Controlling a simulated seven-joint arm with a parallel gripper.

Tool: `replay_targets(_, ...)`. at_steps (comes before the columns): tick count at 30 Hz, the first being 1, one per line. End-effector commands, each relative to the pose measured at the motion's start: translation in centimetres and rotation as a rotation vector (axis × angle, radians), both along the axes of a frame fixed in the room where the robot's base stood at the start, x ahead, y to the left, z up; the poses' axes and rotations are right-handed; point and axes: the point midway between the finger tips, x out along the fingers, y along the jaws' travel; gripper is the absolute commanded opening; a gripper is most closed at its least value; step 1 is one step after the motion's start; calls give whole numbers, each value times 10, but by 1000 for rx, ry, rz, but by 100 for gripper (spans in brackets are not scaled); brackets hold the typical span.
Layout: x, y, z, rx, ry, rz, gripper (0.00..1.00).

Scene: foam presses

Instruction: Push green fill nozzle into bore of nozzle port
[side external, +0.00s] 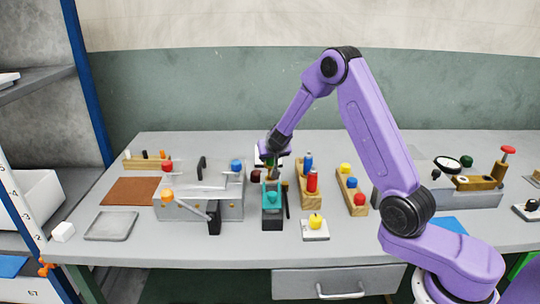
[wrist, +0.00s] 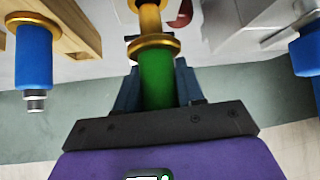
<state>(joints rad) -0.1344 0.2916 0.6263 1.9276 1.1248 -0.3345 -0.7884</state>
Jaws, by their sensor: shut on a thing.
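My gripper (wrist: 156,75) is shut on the green fill nozzle (wrist: 157,82), with one dark blue finger on each side of it. The nozzle has a brass collar (wrist: 155,48) and a narrower brass length (wrist: 150,18) beyond it. In the side view my gripper (side external: 273,163) points down just behind the teal fixture (side external: 271,197) on a black base; the nozzle is mostly hidden there. I cannot make out the nozzle port's bore, nor whether the nozzle touches it.
Left of my gripper in the side view stands a grey box press (side external: 225,205) with a blue knob (side external: 237,165). Close on the right is a wooden rack (side external: 308,200) with blue and red pieces. A yellow-topped piece (side external: 316,222) stands in front. Bare table lies front right.

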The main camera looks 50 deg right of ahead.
Motion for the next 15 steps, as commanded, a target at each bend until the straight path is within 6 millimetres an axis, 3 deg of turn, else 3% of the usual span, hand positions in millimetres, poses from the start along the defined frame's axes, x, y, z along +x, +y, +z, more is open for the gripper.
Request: replay_targets(15,0,-1,-11,-1,0,-2,0)
